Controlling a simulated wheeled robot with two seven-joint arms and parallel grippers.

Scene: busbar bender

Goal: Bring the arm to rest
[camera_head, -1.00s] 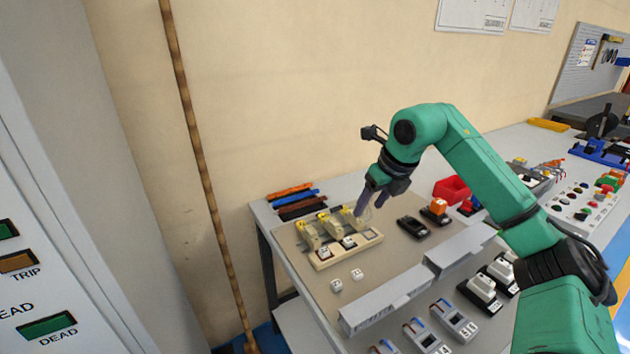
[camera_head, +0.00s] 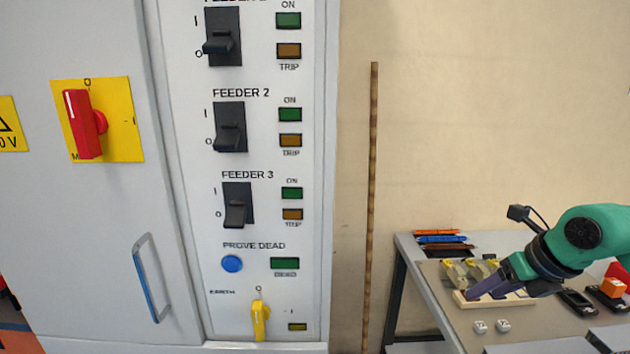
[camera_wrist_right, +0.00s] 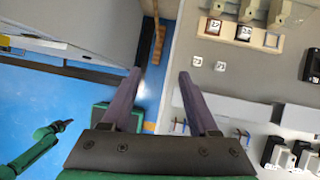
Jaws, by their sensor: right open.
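My right arm comes in from the right edge of the head view. Its gripper (camera_head: 487,289) is in front of the pale wooden rack (camera_head: 462,301) in the picture, with its fingers pointing down and left. In the right wrist view the two purple-grey fingers (camera_wrist_right: 160,80) are apart with nothing between them, above the gap between the table and the grey cabinet side. A green arm part with a dark end (camera_wrist_right: 66,125) shows at the left of the wrist view; whether its jaws are open is too small to tell.
The grey cabinet panel (camera_head: 265,110) with a red rotary switch (camera_head: 84,124), black feeder switches and a yellow earth lever (camera_head: 260,318) fills the left. A wooden pole (camera_head: 371,210) stands against the wall. Two white tags (camera_head: 491,326) lie on the table mat (camera_head: 465,325).

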